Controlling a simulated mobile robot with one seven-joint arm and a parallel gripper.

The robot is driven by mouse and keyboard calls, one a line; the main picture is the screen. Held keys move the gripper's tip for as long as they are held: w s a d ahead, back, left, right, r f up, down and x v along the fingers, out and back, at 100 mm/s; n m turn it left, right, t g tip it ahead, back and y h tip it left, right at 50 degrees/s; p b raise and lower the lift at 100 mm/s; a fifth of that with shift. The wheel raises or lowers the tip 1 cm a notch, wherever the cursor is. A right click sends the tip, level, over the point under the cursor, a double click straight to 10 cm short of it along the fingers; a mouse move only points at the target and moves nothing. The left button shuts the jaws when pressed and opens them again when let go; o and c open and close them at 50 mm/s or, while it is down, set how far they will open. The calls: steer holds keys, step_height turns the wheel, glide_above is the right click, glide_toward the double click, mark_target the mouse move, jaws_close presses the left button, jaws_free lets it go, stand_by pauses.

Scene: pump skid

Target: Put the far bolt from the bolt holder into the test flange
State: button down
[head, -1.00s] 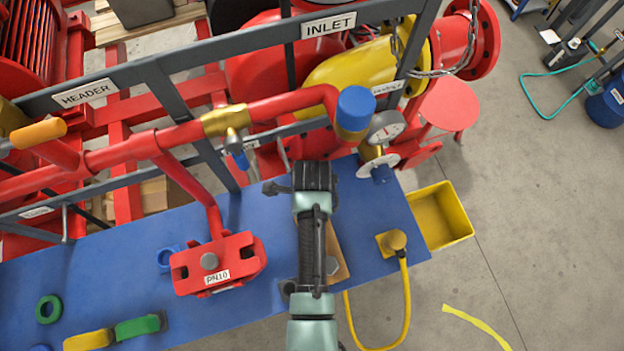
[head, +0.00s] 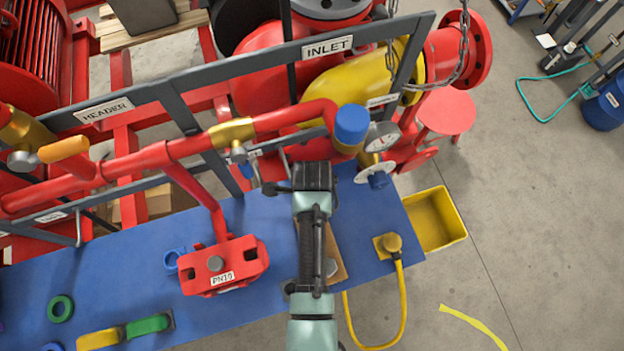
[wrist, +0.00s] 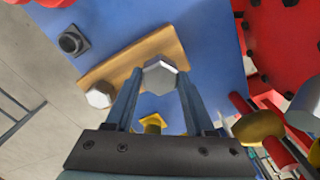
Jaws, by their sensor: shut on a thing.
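My gripper (wrist: 161,80) is shut on a silver hex-headed bolt (wrist: 160,70), gripping its head between the fingertips. The held bolt lies over the wooden bolt holder (wrist: 137,66); I cannot tell whether its shank is still in the holder. In the head view my gripper (head: 313,178) points away over the blue bench and my arm hides most of the holder (head: 340,262). The red test flange (head: 248,262), labelled PN10, is left of my arm with a grey bolt head on top.
Red piping (head: 180,148) and a grey frame (head: 160,92) run behind the blue bench (head: 130,255). A blue-capped pipe end (head: 351,125) and a gauge (head: 381,137) stand close beyond my gripper. A yellow bin (head: 436,218) is at the right. Bench between flange and arm is clear.

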steer(key=shift+r+p, duration=1.55)
steer(key=shift+r, duration=0.1)
